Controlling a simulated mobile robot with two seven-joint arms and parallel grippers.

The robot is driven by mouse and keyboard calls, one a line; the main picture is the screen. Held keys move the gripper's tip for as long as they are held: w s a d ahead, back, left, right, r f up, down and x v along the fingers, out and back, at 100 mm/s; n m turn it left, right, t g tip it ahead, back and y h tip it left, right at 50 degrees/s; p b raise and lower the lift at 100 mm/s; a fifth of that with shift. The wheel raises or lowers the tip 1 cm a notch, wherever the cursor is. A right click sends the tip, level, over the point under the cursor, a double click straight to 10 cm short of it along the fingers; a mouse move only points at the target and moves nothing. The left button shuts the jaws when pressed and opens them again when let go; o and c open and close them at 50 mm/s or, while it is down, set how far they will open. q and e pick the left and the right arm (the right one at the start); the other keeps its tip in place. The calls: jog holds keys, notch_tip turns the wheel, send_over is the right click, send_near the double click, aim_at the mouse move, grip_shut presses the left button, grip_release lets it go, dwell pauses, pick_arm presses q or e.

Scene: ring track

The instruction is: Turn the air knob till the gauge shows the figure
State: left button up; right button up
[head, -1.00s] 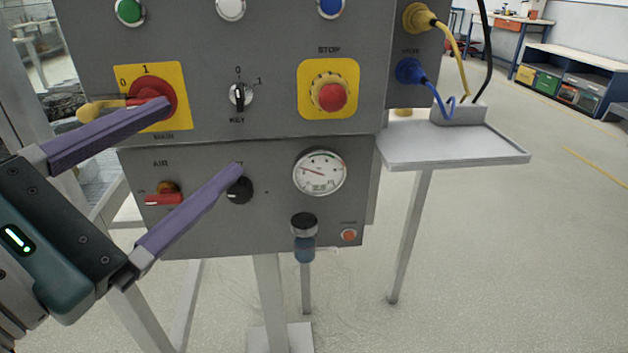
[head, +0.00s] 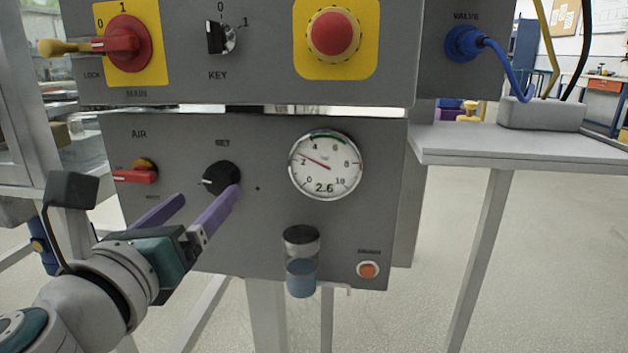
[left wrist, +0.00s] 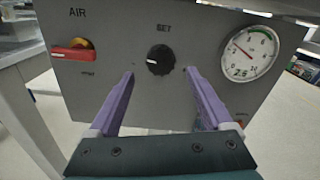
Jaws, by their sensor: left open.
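The black SET knob (head: 221,179) is on the lower grey panel, right of the AIR label, its white mark pointing left. The round white gauge (head: 325,166) is right of it; its needle stands a little above 2, its lower face reads 2.6, and a green arc lies at the top. My left gripper (head: 209,194) is open and empty, its purple fingers just below the knob in the head view. In the left wrist view the knob (left wrist: 160,60) shows ahead, between the two fingertips (left wrist: 159,73), and looks apart from them. My right gripper is not in view.
A red-handled AIR valve (head: 136,175) is left of the knob. Above are the MAIN switch (head: 128,42), the KEY switch (head: 220,38) and the red stop button (head: 334,34). A filter bowl (head: 301,278) hangs below the gauge. A grey shelf (head: 520,150) juts out at right.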

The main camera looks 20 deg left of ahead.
aim_at(218, 186)
pick_arm(q)
jog(key=shift+x, duration=2.25)
jog(key=shift+d, duration=0.1)
jog(key=shift+c, duration=0.2)
grip_shut()
